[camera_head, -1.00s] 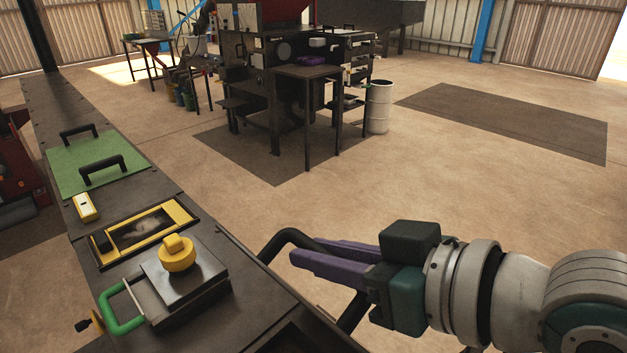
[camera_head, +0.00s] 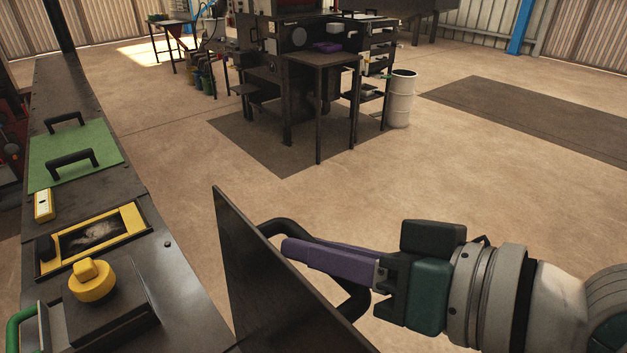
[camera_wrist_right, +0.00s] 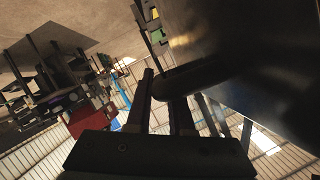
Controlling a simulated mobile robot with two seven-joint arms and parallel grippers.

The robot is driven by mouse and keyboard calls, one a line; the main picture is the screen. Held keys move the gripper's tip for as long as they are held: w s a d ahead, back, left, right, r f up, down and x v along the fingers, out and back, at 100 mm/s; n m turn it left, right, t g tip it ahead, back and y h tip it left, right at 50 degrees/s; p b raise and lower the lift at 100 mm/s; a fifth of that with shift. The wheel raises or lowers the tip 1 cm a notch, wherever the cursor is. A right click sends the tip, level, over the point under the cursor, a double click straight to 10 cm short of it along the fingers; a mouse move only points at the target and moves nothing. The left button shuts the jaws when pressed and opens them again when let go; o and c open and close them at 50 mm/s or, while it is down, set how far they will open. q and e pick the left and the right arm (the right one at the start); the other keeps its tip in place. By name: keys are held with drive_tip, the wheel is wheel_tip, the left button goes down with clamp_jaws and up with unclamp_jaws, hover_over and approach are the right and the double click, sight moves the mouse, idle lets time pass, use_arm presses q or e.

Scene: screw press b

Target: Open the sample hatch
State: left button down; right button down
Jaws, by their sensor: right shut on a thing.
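The sample hatch seems to be the dark flat panel (camera_head: 250,270) standing steeply tilted at the right edge of the long dark machine top. It carries a black bar handle (camera_head: 352,298) on its right face. My right gripper (camera_head: 290,248), with purple fingers, is shut on this handle. In the right wrist view the panel (camera_wrist_right: 265,70) fills the upper right, and the dark handle (camera_wrist_right: 190,78) runs between the fingers (camera_wrist_right: 163,88). The panel hides the opening behind it. My left gripper is not in view.
On the machine top are a yellow knob (camera_head: 92,282) on a dark block, a yellow-framed window (camera_head: 133,218) and a green plate (camera_head: 90,150) with two black handles. A dark table (camera_head: 320,62) and a white drum (camera_head: 401,100) stand beyond open floor.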

drive_tip(key=shift+f, duration=0.15)
drive_tip(key=c, duration=0.8)
unclamp_jaws()
drive_tip(key=v, duration=1)
drive_tip(key=shift+b, duration=0.35)
